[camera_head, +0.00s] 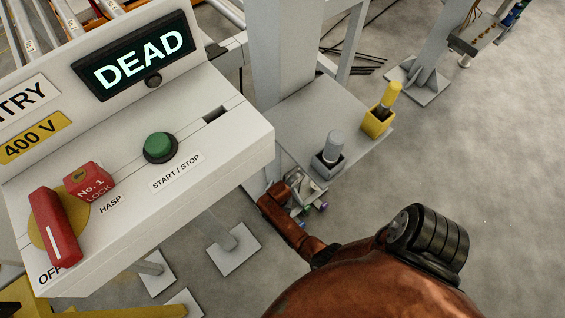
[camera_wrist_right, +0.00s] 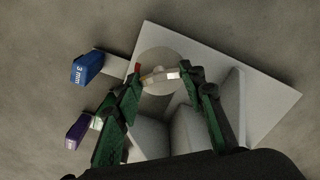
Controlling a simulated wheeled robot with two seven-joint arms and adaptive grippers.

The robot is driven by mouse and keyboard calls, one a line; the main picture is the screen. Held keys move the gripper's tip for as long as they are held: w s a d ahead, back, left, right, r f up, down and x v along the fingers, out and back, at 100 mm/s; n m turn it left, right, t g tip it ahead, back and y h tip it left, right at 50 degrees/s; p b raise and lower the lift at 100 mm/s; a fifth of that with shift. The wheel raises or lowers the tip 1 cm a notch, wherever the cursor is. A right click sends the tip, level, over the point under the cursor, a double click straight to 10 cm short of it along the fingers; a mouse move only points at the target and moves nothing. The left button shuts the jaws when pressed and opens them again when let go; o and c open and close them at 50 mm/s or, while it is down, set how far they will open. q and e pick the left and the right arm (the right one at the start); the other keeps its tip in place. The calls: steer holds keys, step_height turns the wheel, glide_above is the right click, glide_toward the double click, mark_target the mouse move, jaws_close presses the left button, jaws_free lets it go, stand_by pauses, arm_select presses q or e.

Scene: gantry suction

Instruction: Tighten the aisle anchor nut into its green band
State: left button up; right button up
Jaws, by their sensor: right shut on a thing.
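In the right wrist view, the two green fingers of my right gripper (camera_wrist_right: 162,76) reach over a pale round disc (camera_wrist_right: 158,57) on a light base plate (camera_wrist_right: 255,90). Between the fingertips is a small pale part (camera_wrist_right: 160,75) with a reddish end at its left; I take it for the anchor nut or its pointer. The fingers are shut on it. No green band can be made out. In the head view, my right gripper (camera_head: 300,192) is low beside the gantry foot, small and partly hidden by my orange-brown arm. My left gripper is not in view.
A blue 3 mm tag (camera_wrist_right: 87,68) and a purple tag (camera_wrist_right: 77,132) stand left of the plate. The control console (camera_head: 215,155), its display reading DEAD, fills the left. A grey-capped post (camera_head: 333,145) and a yellow one (camera_head: 380,115) stand nearby. Floor at right is clear.

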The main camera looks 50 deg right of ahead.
steer(key=o, duration=1.2)
steer(key=shift+c, duration=0.2)
steer(key=shift+r, duration=0.1)
step_height(320, 180, up, 12)
